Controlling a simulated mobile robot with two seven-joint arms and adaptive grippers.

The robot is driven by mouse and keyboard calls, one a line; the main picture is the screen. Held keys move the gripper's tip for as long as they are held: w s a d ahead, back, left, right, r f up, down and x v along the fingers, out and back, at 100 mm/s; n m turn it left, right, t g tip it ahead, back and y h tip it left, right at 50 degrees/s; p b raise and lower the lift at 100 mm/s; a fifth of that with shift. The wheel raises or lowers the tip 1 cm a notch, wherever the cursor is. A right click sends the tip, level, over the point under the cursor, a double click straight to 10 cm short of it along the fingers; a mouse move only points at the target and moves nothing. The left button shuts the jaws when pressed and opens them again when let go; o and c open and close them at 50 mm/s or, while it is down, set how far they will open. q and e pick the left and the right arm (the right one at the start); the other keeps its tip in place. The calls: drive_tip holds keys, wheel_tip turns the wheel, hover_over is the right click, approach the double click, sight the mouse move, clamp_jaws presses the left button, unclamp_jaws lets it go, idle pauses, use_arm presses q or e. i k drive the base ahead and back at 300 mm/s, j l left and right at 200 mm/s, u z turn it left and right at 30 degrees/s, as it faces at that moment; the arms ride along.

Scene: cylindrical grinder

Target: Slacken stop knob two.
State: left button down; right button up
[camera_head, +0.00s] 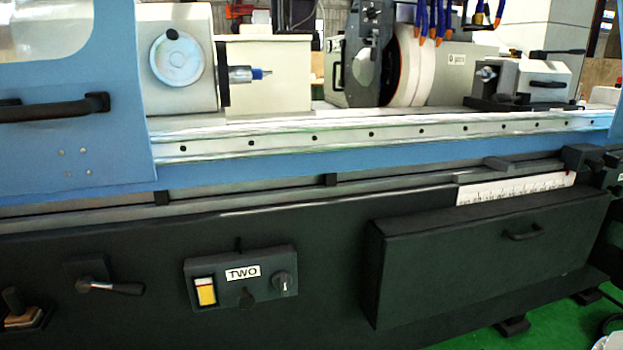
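A dark control box (215,268) on the machine's front carries a white label reading "TWO" (242,273). A round grey knob (283,282) sits at the box's right end. A dark knob (246,299) sits below the label, and a small dark post (238,244) stands above the box's top edge. A yellow and white switch (205,292) is at the box's left end. I cannot tell from this view which of these the stop knob is, or how tight it is. Neither of my grippers is in view.
A dark lever (110,287) sticks out left of the box. A large dark cabinet with a handle (524,233) juts out at the right. A slide rail (260,208) runs above. The blue door (70,145) has a black handle. Green floor (560,325) shows at lower right.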

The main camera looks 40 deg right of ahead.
sight(597, 165)
drive_tip(key=z, duration=2.6)
drive_tip(key=i+l, duration=0.2)
drive_tip(key=i, duration=0.15)
drive_tip(key=i+l+z, duration=0.1)
drive_tip(key=i+l, duration=0.15)
drive_tip(key=i, duration=0.1)
